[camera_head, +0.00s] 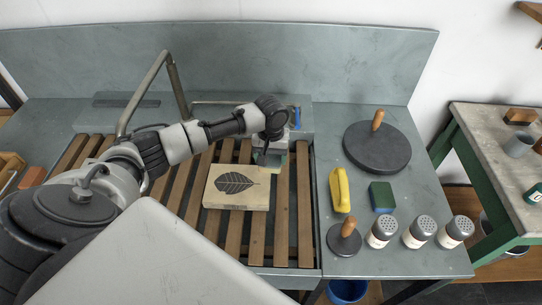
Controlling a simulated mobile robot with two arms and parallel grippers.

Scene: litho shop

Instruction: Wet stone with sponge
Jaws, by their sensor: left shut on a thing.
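The stone (221,198) is a beige slab with a dark leaf drawing on its top. It lies flat on the wooden slats of the sink. My left arm reaches over from the left, and my left gripper (271,151) points down just beyond the stone's far right corner. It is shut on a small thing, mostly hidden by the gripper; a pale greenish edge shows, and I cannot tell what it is. A yellow rounded piece (340,190) and a green and blue block (382,197) lie on the counter to the right; I cannot tell which is a sponge. My right gripper is out of view.
On the right counter stand a large dark disc with a wooden knob (377,147), a smaller one (344,238) and three shakers (419,232). A bent metal pipe (178,88) rises behind the slats (304,205). A green-legged table (486,125) stands at the far right.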

